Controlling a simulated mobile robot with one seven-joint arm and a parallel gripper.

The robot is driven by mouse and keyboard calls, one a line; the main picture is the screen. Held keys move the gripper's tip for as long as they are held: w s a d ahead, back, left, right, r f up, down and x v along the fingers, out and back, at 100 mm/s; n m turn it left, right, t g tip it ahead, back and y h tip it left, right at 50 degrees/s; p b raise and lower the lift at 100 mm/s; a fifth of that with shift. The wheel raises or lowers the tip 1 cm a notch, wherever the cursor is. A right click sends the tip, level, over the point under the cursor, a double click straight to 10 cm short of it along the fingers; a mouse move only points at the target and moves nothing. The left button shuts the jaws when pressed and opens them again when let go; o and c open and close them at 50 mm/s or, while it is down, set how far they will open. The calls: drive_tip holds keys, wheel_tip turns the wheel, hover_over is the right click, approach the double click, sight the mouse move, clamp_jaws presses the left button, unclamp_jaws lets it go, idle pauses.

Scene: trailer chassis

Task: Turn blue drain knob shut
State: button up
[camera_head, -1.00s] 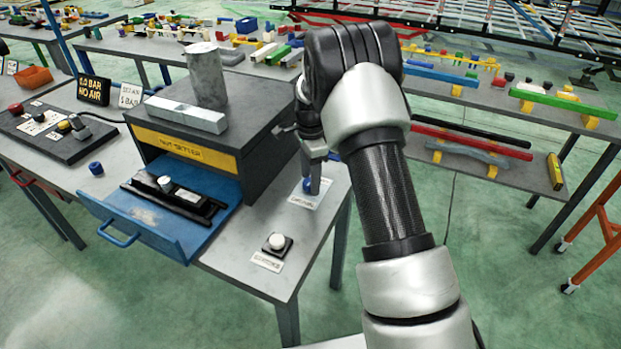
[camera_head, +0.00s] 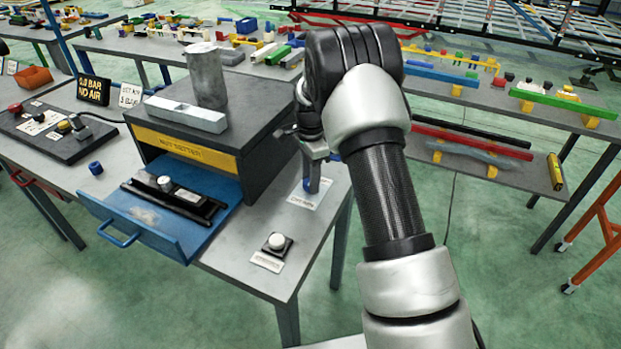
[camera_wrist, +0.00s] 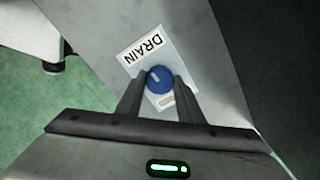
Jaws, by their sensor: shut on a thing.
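The blue drain knob (camera_wrist: 158,78) sits on a light plate marked DRAIN (camera_wrist: 150,45) on the grey table. In the wrist view its pale pointer mark shows on top, toward the upper left of the knob. My gripper (camera_wrist: 158,88) has its two fingers on either side of the knob, shut on it. In the head view my gripper (camera_head: 313,183) points down at the plate, right of the grey cabinet, and its fingers mostly hide the knob.
The grey cabinet (camera_head: 262,125) with its open blue drawer (camera_head: 130,233) stands close to the left of my gripper. A white button (camera_head: 277,241) on a black base sits nearer the table's front edge. A sign reading NO AIR (camera_head: 94,90) stands behind at left.

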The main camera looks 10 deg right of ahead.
drive_tip(key=n, duration=0.9)
drive_tip(key=shift+b, duration=0.4)
drive_tip(key=n, duration=0.9)
drive_tip(key=shift+n, duration=0.3)
drive_tip(key=n, duration=0.4)
drive_tip(key=n+p, duration=0.1)
drive_tip(key=n, duration=0.3)
drive_tip(key=shift+w+r, duration=0.1)
drive_tip(key=n, duration=0.4)
drive_tip(key=shift+n+p, duration=0.3)
drive_tip(key=shift+p, duration=0.05)
drive_tip(key=shift+n+p, duration=0.4)
drive_tip(key=shift+n, duration=1.5)
